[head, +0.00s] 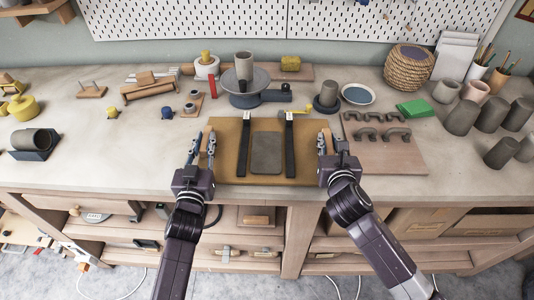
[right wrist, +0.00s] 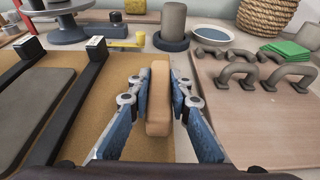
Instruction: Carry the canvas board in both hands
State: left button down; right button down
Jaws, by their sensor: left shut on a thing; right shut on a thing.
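The canvas board (head: 228,166) is a flat tan board at the front middle of the worktop. It bears a grey clay slab (head: 266,153) between two black strips (head: 243,150) (head: 290,150). My left gripper (head: 200,145) is shut at the board's left edge, on its wooden handle. My right gripper (head: 329,143) is shut at the right edge. In the right wrist view, the right fingers (right wrist: 158,98) close on a pale wooden handle (right wrist: 158,112) beside the board (right wrist: 110,88). The board looks level; I cannot tell whether it touches the worktop.
Close on the right is a brown board (head: 390,155) with several grey handles. Behind stand a banding wheel (head: 246,98) with a grey cylinder and a dark-based grey cup (head: 327,95).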

pick_arm(q)
jog(key=shift+f, duration=0.2)
pick_arm(e)
jog(key=shift+f, duration=0.25)
pick_arm(q)
jog(key=c, duration=2.1)
grip_release()
jog(key=shift+f, duration=0.1)
pick_arm(e)
jog(key=c, duration=2.1)
grip_release()
pick_arm(q)
jog(key=o, duration=0.3)
jog(key=shift+s, duration=0.1)
pick_arm(e)
jog(key=o, duration=0.3)
jog(key=shift+s, duration=0.1)
pick_arm(q)
jog(key=shift+o, duration=0.2)
pick_arm(e)
jog(key=shift+o, duration=0.2)
pick_arm(q)
jog(key=s, duration=1.1)
jog(key=shift+s+a, duration=0.3)
jog(key=shift+s, duration=0.2)
pick_arm(e)
jog(key=shift+s+r, duration=0.1)
jog(key=shift+s, duration=0.35)
jog(key=v, duration=1.1)
